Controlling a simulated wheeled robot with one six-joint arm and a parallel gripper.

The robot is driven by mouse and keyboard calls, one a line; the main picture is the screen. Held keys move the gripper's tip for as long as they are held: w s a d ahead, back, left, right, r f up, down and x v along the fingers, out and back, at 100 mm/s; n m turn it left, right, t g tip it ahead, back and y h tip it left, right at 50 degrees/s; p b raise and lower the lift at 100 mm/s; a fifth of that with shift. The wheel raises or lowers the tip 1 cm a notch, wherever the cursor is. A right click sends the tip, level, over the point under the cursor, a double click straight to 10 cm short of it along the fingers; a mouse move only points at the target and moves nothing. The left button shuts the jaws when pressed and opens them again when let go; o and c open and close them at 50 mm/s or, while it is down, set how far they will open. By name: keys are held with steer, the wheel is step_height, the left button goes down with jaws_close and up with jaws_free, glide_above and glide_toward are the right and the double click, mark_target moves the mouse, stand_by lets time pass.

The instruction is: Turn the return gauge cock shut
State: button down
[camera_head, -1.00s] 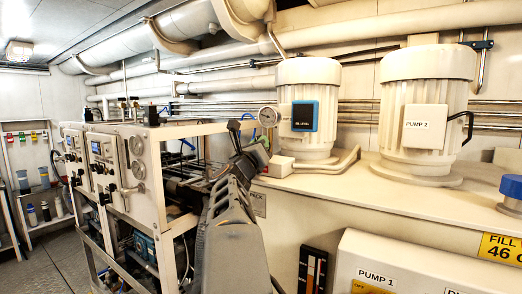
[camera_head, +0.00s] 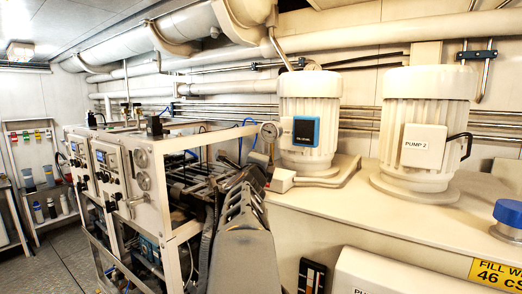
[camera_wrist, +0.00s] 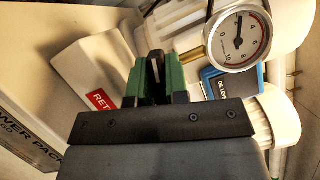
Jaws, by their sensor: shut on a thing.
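The return gauge (camera_wrist: 239,39), a round white dial with a red arc, stands just beyond my gripper at upper right in the wrist view. It also shows in the head view (camera_head: 270,131). My gripper (camera_wrist: 158,62), with green fingers, is shut on the return gauge cock below and left of the dial. A red label reading "RET" (camera_wrist: 101,99) sits left of the fingers, partly covered. In the head view my arm hides most of the gripper.
A pump with a blue box (camera_head: 306,131) stands close right of the gauge. Pump 2 (camera_head: 418,146) stands farther right. A framed panel unit (camera_head: 143,184) is on the left. Pipes (camera_head: 215,88) run along the wall behind.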

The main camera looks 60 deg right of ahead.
steer(key=shift+r+n+y+p, duration=0.1)
steer(key=shift+n+y+p, duration=0.5)
steer(key=shift+n+p, duration=1.05)
steer(key=shift+p, duration=0.45)
steer(key=shift+f, duration=0.25)
steer(key=c, duration=1.1)
jaws_free()
